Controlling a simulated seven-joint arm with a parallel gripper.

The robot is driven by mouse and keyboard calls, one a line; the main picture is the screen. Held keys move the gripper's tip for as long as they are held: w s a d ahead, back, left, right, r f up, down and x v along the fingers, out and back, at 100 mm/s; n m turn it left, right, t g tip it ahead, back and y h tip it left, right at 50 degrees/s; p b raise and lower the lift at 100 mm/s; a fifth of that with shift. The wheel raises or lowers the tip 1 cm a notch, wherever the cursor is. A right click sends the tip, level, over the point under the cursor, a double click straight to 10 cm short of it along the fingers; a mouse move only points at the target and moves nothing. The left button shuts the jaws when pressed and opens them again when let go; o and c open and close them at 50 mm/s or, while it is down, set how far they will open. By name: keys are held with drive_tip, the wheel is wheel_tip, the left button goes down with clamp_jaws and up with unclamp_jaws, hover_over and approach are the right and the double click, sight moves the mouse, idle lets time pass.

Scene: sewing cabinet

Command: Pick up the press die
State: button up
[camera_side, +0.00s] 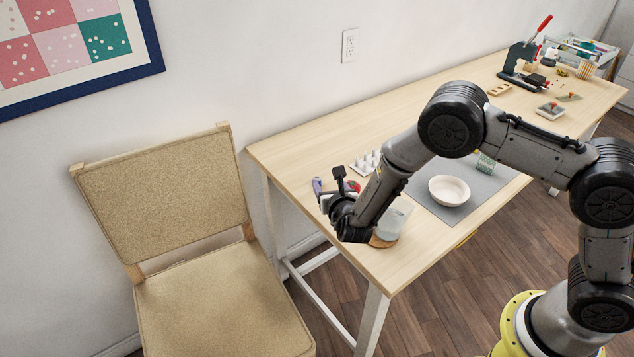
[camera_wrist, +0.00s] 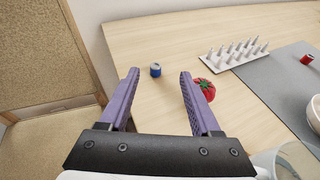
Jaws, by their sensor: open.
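A small blue cylinder with a grey top (camera_wrist: 155,70) stands on the wooden table. It may be the press die, but it is too small to be sure. In the wrist view it shows between the two purple fingers of my gripper (camera_wrist: 160,76), out near their tips, apart from both. My gripper is open with nothing held. In the side view my gripper (camera_side: 326,192) is low over the near left end of the table, and the blue cylinder cannot be made out there.
A red tomato-shaped pincushion (camera_wrist: 205,90) sits just right of my right finger. A white pegged rack (camera_wrist: 237,54), a grey mat (camera_side: 470,207) with a white bowl (camera_side: 449,190), and a glass jar (camera_side: 394,218) lie further right. A chair (camera_side: 160,200) stands left. A press (camera_side: 522,66) stands far back.

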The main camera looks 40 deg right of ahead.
sight(317, 178)
drive_tip(key=shift+s+a+f+n, duration=0.2)
drive_tip(key=shift+s+f, duration=0.1)
drive_tip(key=shift+f, duration=0.3)
drive_tip(key=shift+s+a+f+n, duration=0.15)
drive_tip(key=shift+s+f, duration=0.1)
drive_tip(key=shift+f, duration=0.35)
drive_tip(key=shift+a+f+y, duration=0.1)
drive_tip(key=shift+f+y, duration=0.2)
drive_tip(key=x, duration=1.3)
drive_tip(key=shift+w, duration=0.25)
drive_tip(key=shift+c, duration=0.2)
clamp_jaws()
